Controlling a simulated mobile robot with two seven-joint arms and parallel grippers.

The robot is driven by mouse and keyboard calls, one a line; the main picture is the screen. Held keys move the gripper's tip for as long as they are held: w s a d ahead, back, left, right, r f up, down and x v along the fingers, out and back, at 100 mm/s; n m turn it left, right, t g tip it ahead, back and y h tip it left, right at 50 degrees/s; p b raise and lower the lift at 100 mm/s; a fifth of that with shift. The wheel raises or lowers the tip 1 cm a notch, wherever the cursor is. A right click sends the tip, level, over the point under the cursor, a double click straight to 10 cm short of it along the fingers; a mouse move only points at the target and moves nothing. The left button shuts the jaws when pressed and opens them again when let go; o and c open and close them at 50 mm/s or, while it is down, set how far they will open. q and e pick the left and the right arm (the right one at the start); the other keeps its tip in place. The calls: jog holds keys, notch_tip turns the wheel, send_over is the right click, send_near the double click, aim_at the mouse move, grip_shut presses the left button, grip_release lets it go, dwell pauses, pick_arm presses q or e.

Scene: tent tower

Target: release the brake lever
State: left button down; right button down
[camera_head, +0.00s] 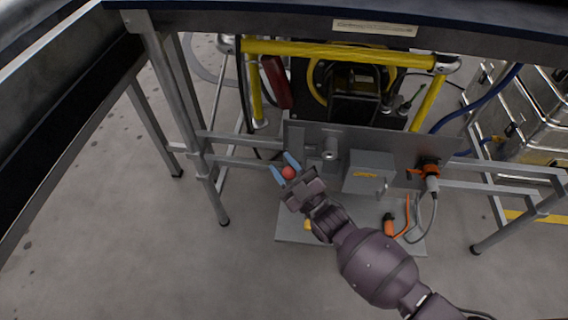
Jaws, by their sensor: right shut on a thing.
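My right gripper (284,169) reaches in from the lower right, with its two blue fingers on either side of a red ball-shaped knob (289,173), which I take to be the end of the brake lever. The gripper is shut on this knob. The lever's shaft is hidden or too small to make out. The knob is in front of the left part of a grey metal panel (300,140) under the table. My left gripper is not in view.
A yellow tubular frame (340,48) with dark machinery stands behind the panel. A grey box (368,172), an orange connector with cable (429,167) and an orange-handled tool (389,226) are to the right. Table legs (205,180) flank the left. Bare floor (120,240) lies at lower left.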

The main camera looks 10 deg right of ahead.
jog(key=shift+s+f, duration=0.2)
jog(key=shift+f, duration=0.1)
jog(key=c, duration=1.1)
grip_release()
jog(key=shift+c, duration=0.2)
jog(key=shift+o, duration=1.2)
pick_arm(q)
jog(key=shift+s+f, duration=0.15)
pick_arm(e)
jog(key=shift+o, duration=0.5)
jog(key=shift+r, duration=0.1)
pick_arm(q)
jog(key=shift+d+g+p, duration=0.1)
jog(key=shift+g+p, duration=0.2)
jog(key=shift+p, duration=0.2)
pick_arm(e)
jog(key=v, duration=1)
jog(key=shift+s+d+f, duration=0.15)
jog(key=shift+s+f, duration=0.05)
jog(key=shift+s, duration=0.1)
